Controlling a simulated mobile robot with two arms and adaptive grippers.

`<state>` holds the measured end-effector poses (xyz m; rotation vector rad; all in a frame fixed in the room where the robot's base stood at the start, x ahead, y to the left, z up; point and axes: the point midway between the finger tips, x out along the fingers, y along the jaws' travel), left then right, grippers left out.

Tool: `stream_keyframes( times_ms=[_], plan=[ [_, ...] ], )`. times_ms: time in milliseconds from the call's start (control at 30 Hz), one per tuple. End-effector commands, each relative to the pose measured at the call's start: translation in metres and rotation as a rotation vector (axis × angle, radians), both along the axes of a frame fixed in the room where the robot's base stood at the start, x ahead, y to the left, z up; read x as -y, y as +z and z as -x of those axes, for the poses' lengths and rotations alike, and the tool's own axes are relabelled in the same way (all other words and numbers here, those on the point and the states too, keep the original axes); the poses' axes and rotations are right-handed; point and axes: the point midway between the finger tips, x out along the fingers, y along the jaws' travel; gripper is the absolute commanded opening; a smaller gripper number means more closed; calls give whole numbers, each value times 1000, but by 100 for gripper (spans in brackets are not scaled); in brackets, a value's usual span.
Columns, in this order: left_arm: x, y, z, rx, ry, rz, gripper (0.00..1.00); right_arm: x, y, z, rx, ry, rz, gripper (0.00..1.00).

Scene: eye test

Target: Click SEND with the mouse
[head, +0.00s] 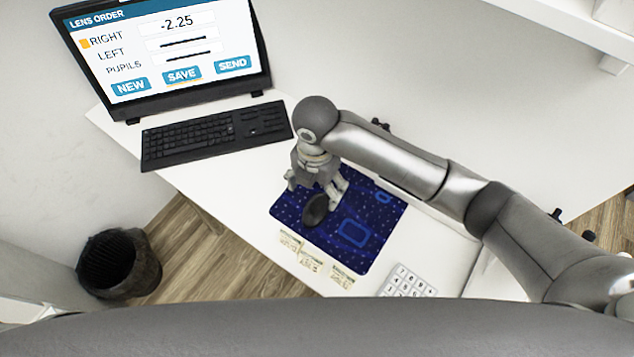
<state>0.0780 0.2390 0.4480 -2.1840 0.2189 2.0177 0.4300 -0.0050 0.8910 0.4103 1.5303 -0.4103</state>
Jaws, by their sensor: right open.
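A dark mouse (315,211) lies on a dark blue patterned mouse pad (375,225) on the white desk. My right gripper (318,192) is open, pointing down over the back part of the mouse. Its fingers hide part of the mouse, and I cannot tell whether they touch it. The monitor (165,55) at the upper left shows a "LENS ORDER" form. RIGHT reads -2.25, with an orange mark beside it; LEFT and PUPILS hold dark lines. The SEND button (233,65) is at the lower right of the screen, beside SAVE and NEW. I cannot make out a pointer. My left gripper is not in view.
A black keyboard (205,135) lies between monitor and pad. Several small paper labels (311,262) lie along the pad's near left edge. A white keypad (408,282) is at the near right. A dark bin (119,264) stands on the floor at left.

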Motion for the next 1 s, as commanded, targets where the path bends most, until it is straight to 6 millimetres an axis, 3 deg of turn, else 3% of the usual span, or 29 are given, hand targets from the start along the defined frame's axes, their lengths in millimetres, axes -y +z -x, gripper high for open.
stream_keyframes(
  times_ms=[167,600,800,1000],
  plan=[
    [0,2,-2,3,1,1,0,0,-17,1,-5,-1,1,77],
    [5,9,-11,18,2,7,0,1,-91,1,-3,-1,2,77],
    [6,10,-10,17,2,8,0,1,-105,0,0,0,1,77],
    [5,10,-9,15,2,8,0,0,-107,0,1,1,1,77]
  ],
)
